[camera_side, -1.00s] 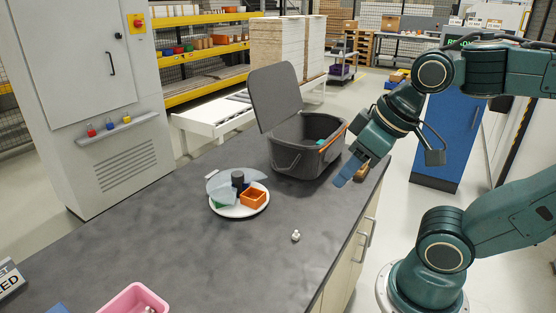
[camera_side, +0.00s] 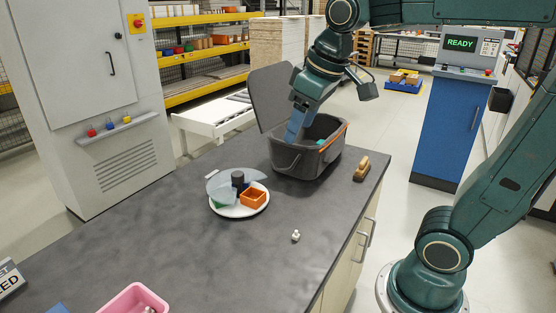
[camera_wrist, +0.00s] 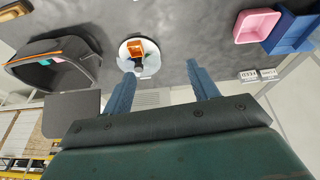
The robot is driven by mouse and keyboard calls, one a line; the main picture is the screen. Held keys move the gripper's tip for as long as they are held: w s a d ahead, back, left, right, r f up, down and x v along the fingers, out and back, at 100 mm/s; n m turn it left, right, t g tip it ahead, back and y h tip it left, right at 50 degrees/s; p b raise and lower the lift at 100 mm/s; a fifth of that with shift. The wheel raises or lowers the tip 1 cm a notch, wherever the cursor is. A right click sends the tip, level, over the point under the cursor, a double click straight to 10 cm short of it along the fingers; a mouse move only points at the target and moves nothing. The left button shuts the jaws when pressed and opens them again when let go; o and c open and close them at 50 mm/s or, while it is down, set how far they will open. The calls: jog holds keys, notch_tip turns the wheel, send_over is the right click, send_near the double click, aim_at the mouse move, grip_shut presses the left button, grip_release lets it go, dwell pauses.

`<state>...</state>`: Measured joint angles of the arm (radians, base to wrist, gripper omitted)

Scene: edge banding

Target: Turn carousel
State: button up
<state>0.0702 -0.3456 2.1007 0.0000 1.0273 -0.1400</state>
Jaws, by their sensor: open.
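The carousel (camera_side: 226,211) is a round white turntable on the dark worktop. It carries an orange square bin (camera_side: 253,198), a dark round knob or post (camera_side: 238,179), a green part and a clear cover over its back-left side. It also shows in the wrist view (camera_wrist: 123,59), with the orange bin towards the top. My gripper (camera_side: 291,137) is in the air in front of the open dark grey bin, up and to the right of the carousel in the side view. Its two blue fingers (camera_wrist: 163,75) are apart, with nothing between them.
The dark grey lidded bin (camera_side: 290,161) stands open behind the carousel. A brush (camera_side: 361,168) lies at the worktop's right edge. A small white item (camera_side: 295,236) lies in front. A pink tray (camera_side: 132,299) is at the near edge; a blue bin (camera_wrist: 293,32) stands beside it.

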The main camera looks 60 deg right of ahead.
jog(key=w+d+g, duration=0.1)
jog(key=w+d, duration=0.2)
jog(key=w, duration=0.7)
jog(key=n+g, duration=0.2)
jog(key=g, duration=0.1)
send_over(237, 173)
notch_tip(237, 173, down, 12)
jog(key=shift+s+f, duration=0.1)
jog(key=shift+f, duration=0.1)
jog(key=shift+f, duration=0.1)
jog(key=shift+f, duration=6.8)
grip_shut()
